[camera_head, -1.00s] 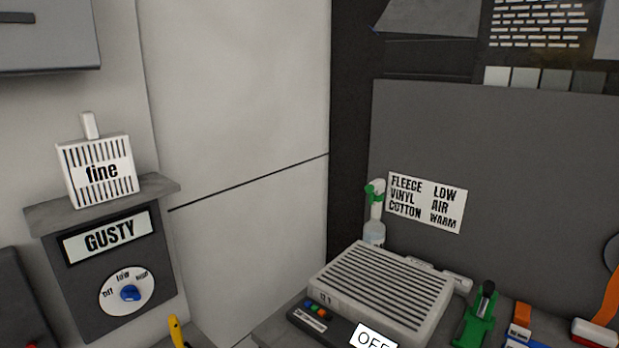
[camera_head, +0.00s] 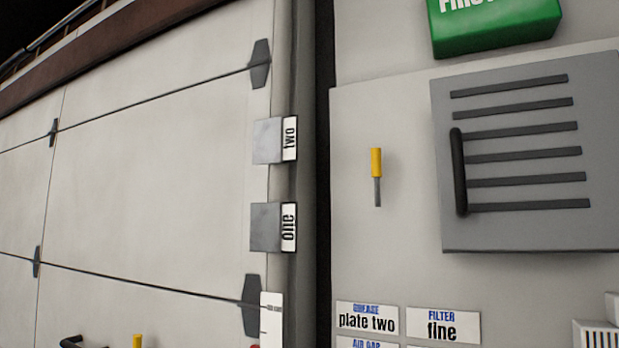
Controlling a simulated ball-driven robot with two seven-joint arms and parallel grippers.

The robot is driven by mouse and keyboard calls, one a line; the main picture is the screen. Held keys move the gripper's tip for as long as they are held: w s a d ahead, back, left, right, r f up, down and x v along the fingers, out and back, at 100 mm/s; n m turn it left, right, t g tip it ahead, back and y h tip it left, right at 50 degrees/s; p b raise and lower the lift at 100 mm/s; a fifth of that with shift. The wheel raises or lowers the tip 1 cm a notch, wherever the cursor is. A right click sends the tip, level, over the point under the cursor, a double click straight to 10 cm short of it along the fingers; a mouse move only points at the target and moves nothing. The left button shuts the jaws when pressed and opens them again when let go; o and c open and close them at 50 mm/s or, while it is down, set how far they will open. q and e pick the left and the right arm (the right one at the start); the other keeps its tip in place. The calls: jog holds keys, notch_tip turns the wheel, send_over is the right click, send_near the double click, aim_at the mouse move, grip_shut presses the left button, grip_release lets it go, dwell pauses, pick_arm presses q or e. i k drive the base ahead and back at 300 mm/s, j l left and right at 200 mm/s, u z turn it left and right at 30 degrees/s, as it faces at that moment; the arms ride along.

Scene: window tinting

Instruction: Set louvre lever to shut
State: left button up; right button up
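A grey louvre panel (camera_head: 515,232) with several dark horizontal slats is on the pale wall at the right. A black upright bar (camera_head: 459,172) runs along the panel's left side. A small lever with a yellow grip (camera_head: 376,162) and a grey stem is on the wall left of the panel, grip upward and stem below. No shut or open marking shows beside either one, so I cannot tell which is the louvre lever or its setting. Neither of my grippers is in view.
A large pale sectional door (camera_head: 150,170) with dark hinges fills the left. A green sign (camera_head: 495,25) is above the panel.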

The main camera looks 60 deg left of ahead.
aim_at(375, 153)
jog(key=u, duration=1.5)
jog(key=i+j+z, duration=0.15)
jog(key=j, duration=0.15)
jog(key=i+j+z, duration=0.1)
jog(key=j, duration=0.2)
jog(key=i+j+z, duration=0.15)
jog(key=j, duration=0.2)
jog(key=i+j+z, duration=0.1)
jog(key=j, duration=0.2)
jog(key=i+j+z, duration=0.15)
jog(key=j, duration=0.2)
